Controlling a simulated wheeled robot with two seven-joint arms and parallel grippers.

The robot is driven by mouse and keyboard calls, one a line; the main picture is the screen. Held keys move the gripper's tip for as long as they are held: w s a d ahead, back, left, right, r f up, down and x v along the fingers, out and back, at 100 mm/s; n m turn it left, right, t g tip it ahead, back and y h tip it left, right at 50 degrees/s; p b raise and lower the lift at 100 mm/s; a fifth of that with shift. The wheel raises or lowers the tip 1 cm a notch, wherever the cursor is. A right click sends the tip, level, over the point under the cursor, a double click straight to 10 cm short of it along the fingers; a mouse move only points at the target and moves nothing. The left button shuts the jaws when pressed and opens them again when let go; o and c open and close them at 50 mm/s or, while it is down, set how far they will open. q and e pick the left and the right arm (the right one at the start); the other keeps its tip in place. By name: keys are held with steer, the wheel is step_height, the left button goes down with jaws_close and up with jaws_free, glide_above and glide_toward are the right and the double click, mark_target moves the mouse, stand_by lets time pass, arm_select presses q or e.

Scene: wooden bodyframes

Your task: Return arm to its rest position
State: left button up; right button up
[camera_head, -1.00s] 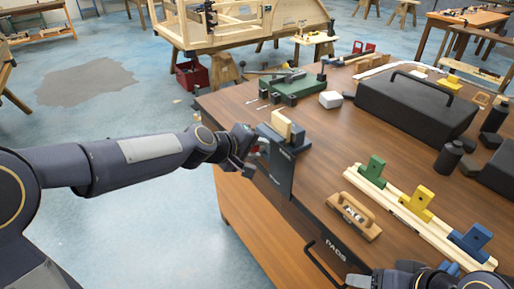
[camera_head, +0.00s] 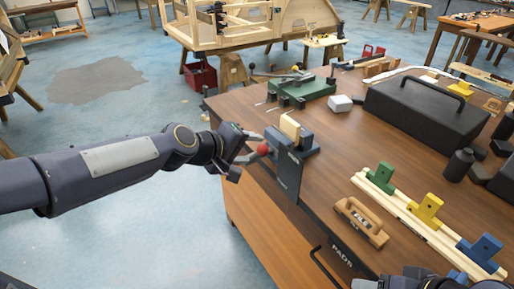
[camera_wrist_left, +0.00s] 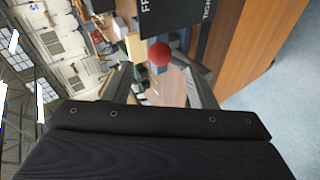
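My left gripper (camera_head: 254,146) is at the left edge of the workbench, beside a dark vise (camera_head: 290,150) that holds a light wooden block (camera_head: 290,127). A red ball knob (camera_head: 263,149) on the vise's near side is at the fingertips. In the left wrist view the two fingers are spread apart, and the red knob (camera_wrist_left: 159,54) shows in line with the gap between them; contact cannot be told. My right gripper is only partly in view at the bottom right edge, and its fingers cannot be made out.
The wooden workbench (camera_head: 235,200) carries a green tool (camera_head: 303,92), a black toolbox (camera_head: 425,108), a wooden rail (camera_head: 405,212) with green, yellow and blue blocks, and a wooden tool (camera_head: 361,221). The floor left of the bench is open.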

arm_select(q)
steer(key=shift+v, duration=0.8)
steer(key=s+a+f+m+g+y, duration=0.1)
steer(key=s+a+f+m, duration=0.1)
steer(key=s, duration=0.7)
steer(key=s+a+f+m+g+y, duration=0.1)
steer(key=s+a+f+m, duration=0.1)
steer(key=s+a, duration=0.5)
steer(key=s+a+f+m+g+y, duration=0.1)
steer(key=s+a+f, duration=0.3)
steer(key=s, duration=0.7)
steer(key=shift+a+f+m+y, duration=0.3)
steer(key=shift+a+m, duration=0.1)
steer(key=shift+a, duration=0.2)
